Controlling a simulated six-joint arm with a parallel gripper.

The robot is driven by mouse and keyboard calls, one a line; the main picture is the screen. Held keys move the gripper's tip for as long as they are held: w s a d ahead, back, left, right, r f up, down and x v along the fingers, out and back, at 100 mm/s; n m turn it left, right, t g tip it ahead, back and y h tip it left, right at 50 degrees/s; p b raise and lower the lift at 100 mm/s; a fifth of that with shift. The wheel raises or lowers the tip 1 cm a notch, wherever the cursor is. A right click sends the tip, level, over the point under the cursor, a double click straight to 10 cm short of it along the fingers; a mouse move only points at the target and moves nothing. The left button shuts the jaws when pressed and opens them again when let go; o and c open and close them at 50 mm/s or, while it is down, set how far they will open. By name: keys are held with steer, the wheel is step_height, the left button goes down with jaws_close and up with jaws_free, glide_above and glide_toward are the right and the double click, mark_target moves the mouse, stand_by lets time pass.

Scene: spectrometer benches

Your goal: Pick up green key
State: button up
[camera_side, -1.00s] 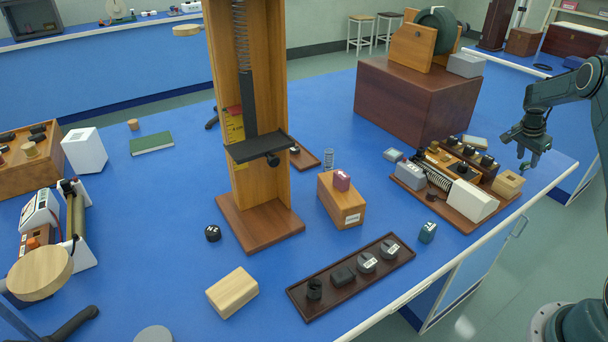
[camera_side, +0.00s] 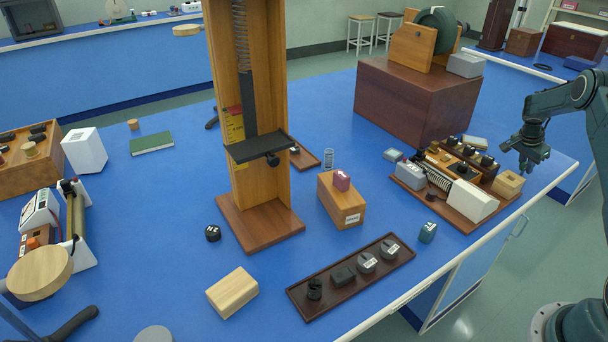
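A small teal-green block with a white mark on top (camera_side: 427,232) stands on the blue bench, right of the dark tray and near the front edge. It is the only small loose green piece I can make out, and it looks like the green key. My gripper (camera_side: 526,165) hangs in the air at the right, up and to the right of the green block, by the wooden board of instruments. It is well apart from the block. Its fingers are small and dark here, so I cannot tell whether they are open or shut.
A dark tray (camera_side: 300,292) holds several dark pieces. An instrument board (camera_side: 463,222) with a white sloped cover lies below my gripper's left. A wooden box with a pink block (camera_side: 341,181) and a tall wooden stand (camera_side: 262,228) are further left. Bare blue bench surrounds the green block.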

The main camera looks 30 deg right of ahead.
jaws_close()
steer(key=shift+r, duration=0.15)
step_height(320, 180, up, 20)
stand_by(0.6)
stand_by(0.5)
